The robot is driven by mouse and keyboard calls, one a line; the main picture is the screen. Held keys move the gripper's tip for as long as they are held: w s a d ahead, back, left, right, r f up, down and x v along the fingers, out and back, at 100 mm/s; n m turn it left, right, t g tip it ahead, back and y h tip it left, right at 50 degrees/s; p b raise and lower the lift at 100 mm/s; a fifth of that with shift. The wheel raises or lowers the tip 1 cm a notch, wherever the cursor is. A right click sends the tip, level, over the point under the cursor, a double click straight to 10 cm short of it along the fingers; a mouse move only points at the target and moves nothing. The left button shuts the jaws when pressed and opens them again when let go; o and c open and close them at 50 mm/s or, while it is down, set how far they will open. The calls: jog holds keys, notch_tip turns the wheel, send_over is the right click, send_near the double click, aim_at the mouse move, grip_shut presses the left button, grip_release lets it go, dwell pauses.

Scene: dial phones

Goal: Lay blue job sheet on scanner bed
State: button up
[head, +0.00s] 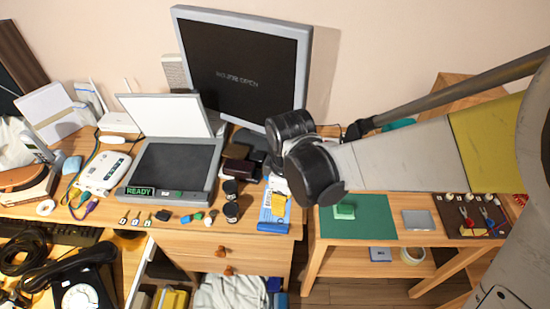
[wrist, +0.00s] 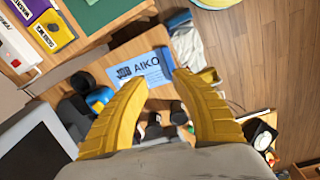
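The blue job sheet (head: 266,222) lies flat near the front edge of the wooden desk, partly hidden by my gripper (head: 281,204) in the head view. In the wrist view the job sheet (wrist: 148,70) shows its print, with "JOB" and "AIKO" readable. My gripper (wrist: 160,80) points down over the sheet, its yellow fingers spread apart with nothing between them. The gap between fingertips and sheet is hard to judge. The scanner (head: 215,182) stands left of the sheet with its white lid (head: 165,114) raised. Its dark bed (head: 172,165) is bare, and a green "READY" label shows on its front.
Dark jars (head: 231,210) and small coloured items stand between scanner and sheet. A monitor (head: 243,62) stands behind. A lower table with a green mat (head: 372,226) is at right. A black telephone (head: 75,275) sits front left.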

aim_at(272, 228)
jog(key=a+f, duration=0.1)
jog(key=f+n, duration=0.1)
jog(key=s+a+f+n, duration=0.1)
jog(key=shift+a+f+g, duration=0.35)
jog(key=shift+f+g, duration=0.05)
notch_tip(272, 228, down, 9)
jog(key=b, duration=0.7)
jog(key=shift+r, duration=0.1)
jog(key=shift+c, duration=0.4)
grip_shut()
jog(key=shift+r, duration=0.15)
jog(key=shift+r+p, duration=1.7)
jog(key=shift+r, duration=0.75)
